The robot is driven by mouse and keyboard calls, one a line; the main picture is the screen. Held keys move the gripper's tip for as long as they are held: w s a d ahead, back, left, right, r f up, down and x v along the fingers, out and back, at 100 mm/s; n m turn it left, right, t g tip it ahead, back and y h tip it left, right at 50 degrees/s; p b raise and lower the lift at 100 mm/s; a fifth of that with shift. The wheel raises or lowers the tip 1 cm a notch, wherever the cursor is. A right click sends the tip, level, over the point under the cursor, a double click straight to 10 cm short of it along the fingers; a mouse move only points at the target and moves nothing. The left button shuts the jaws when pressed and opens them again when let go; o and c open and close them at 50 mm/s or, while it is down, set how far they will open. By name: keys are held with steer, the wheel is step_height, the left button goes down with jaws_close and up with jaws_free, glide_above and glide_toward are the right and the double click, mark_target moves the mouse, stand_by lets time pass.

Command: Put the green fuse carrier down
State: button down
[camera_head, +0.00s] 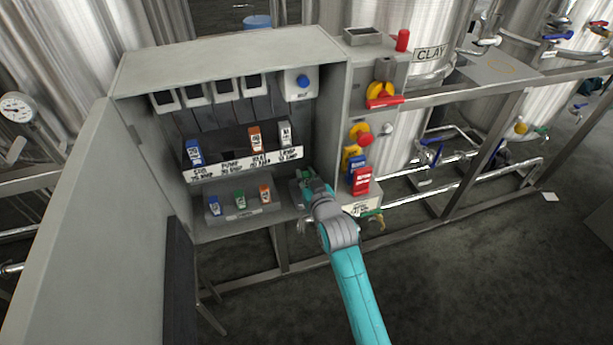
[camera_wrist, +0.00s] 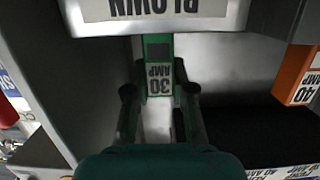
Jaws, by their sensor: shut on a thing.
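The green fuse carrier (camera_wrist: 158,52) has a white label reading 30 AMP, upside down in the wrist view. My gripper (camera_wrist: 159,92) is shut on it, one finger on each side. The carrier's far end is close to a grey part with a white label reading BLOWN (camera_wrist: 165,8); I cannot tell whether they touch. In the head view my gripper (camera_head: 308,187) is at the lower right of the open cabinet (camera_head: 222,52), with a bit of green (camera_head: 306,174) showing at its tip. The fingers mostly hide the carrier there.
A lower rack holds blue (camera_head: 214,206), green (camera_head: 239,199) and orange (camera_head: 265,193) carriers. The labelled shelf above holds blue (camera_head: 195,152), orange (camera_head: 255,138) and grey (camera_head: 285,135) ones, with a gap after the blue.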

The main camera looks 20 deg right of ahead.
steer(key=c, duration=1)
jaws_free()
steer(key=shift+f, duration=0.1)
steer(key=s+r, duration=0.2)
steer(key=s, duration=0.9)
steer(key=shift+s+r, duration=0.3)
steer(key=shift+s, duration=0.1)
